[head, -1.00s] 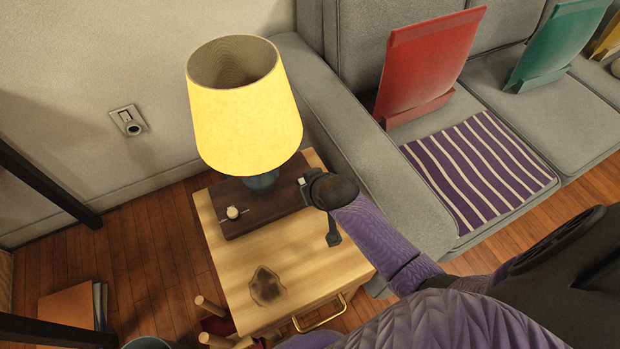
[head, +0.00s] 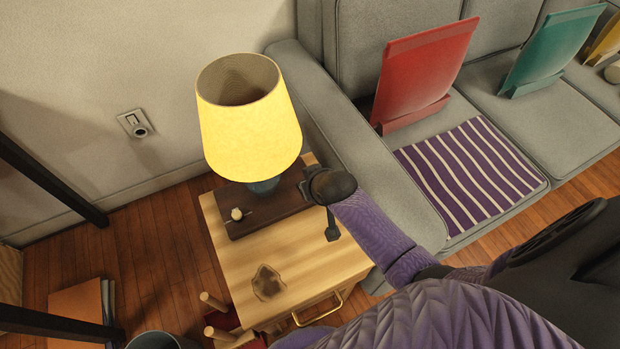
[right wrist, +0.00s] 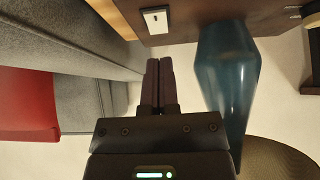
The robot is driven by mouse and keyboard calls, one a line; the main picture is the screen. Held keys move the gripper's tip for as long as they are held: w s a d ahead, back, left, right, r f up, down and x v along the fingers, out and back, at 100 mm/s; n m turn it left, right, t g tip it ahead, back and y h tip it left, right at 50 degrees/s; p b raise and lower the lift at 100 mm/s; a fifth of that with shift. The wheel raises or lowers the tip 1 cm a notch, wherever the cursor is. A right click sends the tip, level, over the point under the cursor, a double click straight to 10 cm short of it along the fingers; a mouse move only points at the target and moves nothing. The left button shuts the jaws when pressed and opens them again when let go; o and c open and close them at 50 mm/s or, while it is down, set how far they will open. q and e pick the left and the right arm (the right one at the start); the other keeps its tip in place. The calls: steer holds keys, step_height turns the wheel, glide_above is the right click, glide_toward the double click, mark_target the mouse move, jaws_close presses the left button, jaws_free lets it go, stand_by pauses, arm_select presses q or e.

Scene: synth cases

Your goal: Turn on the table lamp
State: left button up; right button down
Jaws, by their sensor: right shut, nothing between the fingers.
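The table lamp has a yellow shade (head: 248,130) and a blue base (head: 264,185) on a dark brown board (head: 245,228). I cannot tell whether it is lit; the inside of the shade looks dull. In the right wrist view the glossy blue base (right wrist: 226,85) stands right of my fingers. A white switch plate (right wrist: 154,19) lies on the dark board just beyond the fingertips, apart from them. My right gripper (right wrist: 160,65) is shut and empty. In the head view it (head: 308,187) is at the board's right end, hiding the switch. My left gripper is out of view.
The wooden side table (head: 310,250) has a dark stain and a small cream-topped item (head: 237,214) on the board. A grey sofa (head: 320,100) with a red panel (head: 425,80) and a striped mat (head: 470,175) stands close on the right. A wall socket (head: 135,123) is at left.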

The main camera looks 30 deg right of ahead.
arm_select(q)
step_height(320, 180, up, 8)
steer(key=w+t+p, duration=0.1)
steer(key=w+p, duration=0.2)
steer(key=p, duration=0.3)
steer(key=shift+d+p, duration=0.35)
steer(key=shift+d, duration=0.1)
arm_select(e)
steer(key=s+f+v, duration=0.1)
steer(key=v, duration=1)
steer(key=shift+s, duration=0.2)
